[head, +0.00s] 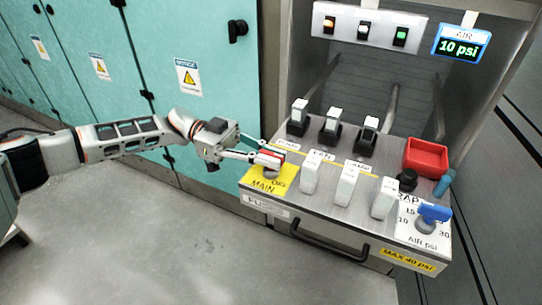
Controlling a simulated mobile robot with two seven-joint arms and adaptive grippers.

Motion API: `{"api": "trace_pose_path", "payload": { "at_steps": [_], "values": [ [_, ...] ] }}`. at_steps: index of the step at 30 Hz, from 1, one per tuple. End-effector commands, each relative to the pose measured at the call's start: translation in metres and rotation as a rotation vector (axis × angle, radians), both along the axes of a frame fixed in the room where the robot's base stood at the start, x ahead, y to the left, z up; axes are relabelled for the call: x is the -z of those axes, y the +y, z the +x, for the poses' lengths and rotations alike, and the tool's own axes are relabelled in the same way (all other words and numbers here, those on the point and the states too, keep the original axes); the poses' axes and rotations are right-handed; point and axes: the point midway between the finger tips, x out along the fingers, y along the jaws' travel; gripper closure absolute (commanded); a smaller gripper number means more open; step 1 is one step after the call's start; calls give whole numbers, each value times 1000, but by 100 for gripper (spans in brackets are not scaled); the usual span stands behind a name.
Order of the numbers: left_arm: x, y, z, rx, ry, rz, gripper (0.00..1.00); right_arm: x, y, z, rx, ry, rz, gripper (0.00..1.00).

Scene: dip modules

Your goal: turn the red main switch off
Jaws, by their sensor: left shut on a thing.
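The red main switch (271,157) sits at the left front corner of the grey bench top, on a yellow plate (262,184) marked MAIN and OFF. Only part of its red and white handle shows; the fingers cover some of it. My left gripper (262,150) reaches in from the left and is shut on the switch handle. The handle's exact angle is hard to tell. My right gripper is not in view.
White modules (347,185) stand close to the right of the switch, with black-based modules (330,127) behind. A red tray (425,157) and a blue air knob (433,213) are at the right. A drawer handle (328,242) sticks out in front. Teal cabinets (190,45) stand behind my left arm.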

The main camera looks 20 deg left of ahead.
Motion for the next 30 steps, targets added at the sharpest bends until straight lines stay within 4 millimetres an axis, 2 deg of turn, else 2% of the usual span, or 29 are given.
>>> {"api": "trace_pose_path", "payload": {
  "at_steps": [1,2,3,13,17,20,30],
  "values": [
    [-4,-1,1,0,-4,-5,100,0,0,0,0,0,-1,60],
    [-4,-1,1,0,-4,-5,81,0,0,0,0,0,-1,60],
    [-4,-1,1,0,-4,-5,72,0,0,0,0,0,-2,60],
    [-2,0,0,-1,-2,-2,72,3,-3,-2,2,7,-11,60],
    [-1,8,1,-3,-2,0,72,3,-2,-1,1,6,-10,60],
    [-1,23,2,-5,-2,0,72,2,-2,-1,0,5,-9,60],
    [-2,90,6,-4,-1,-1,72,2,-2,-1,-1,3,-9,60]
  ]
}}
